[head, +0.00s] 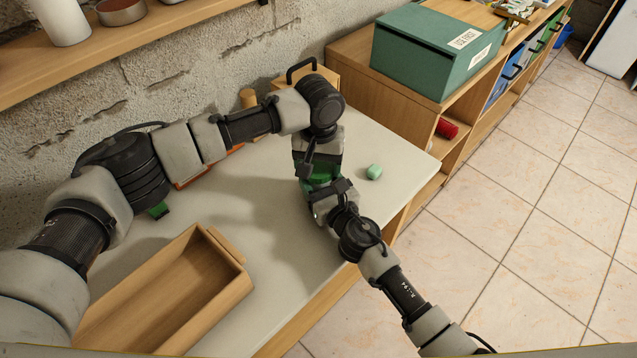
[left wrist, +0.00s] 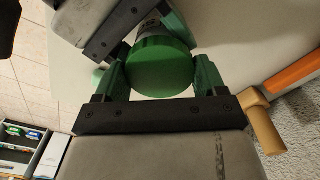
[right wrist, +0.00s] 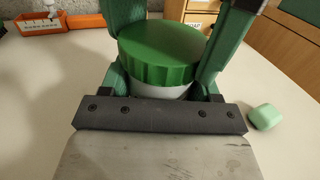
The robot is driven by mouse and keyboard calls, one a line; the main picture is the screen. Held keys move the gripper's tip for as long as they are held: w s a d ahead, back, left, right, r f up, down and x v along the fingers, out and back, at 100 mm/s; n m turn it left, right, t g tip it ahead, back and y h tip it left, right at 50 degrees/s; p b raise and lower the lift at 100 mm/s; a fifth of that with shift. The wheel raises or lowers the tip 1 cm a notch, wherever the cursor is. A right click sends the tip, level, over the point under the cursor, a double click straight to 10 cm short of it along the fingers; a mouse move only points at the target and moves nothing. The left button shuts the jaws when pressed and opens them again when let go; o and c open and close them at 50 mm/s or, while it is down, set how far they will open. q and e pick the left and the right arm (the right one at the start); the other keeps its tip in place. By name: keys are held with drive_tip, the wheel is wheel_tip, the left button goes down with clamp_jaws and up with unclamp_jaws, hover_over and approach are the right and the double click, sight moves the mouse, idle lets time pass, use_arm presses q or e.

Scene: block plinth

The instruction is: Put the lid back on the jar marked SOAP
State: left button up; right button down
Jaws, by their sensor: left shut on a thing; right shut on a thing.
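The jar (right wrist: 160,91) has a pale body and a ribbed green lid (right wrist: 162,50). The lid sits on top of the jar and looks level; I cannot tell if it is fully seated. My left gripper (left wrist: 158,72) is shut on the lid from above, with green fingers on both sides of it. My right gripper (right wrist: 162,80) is shut around the jar body from the side. Part of the jar's label (left wrist: 148,27) shows in the left wrist view, but I cannot read it. In the head view the grippers mostly hide the jar.
A pale green block (head: 374,172) lies on the table beside the grippers. An open wooden box (head: 228,262) stands at the front left. An orange tray (right wrist: 60,23) is at the back. A green box (head: 425,55) stands on the shelf unit. The table's right edge is close.

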use_arm(q)
drive_tip(key=shift+m, duration=0.9)
drive_tip(key=o, duration=0.9)
drive_tip(key=shift+o, duration=0.6)
drive_tip(key=shift+s+d, duration=0.1)
drive_tip(key=shift+d, duration=0.05)
drive_tip(key=shift+r, duration=0.1)
wheel_tip(320, 180, up, 4)
drive_tip(key=shift+r, duration=0.2)
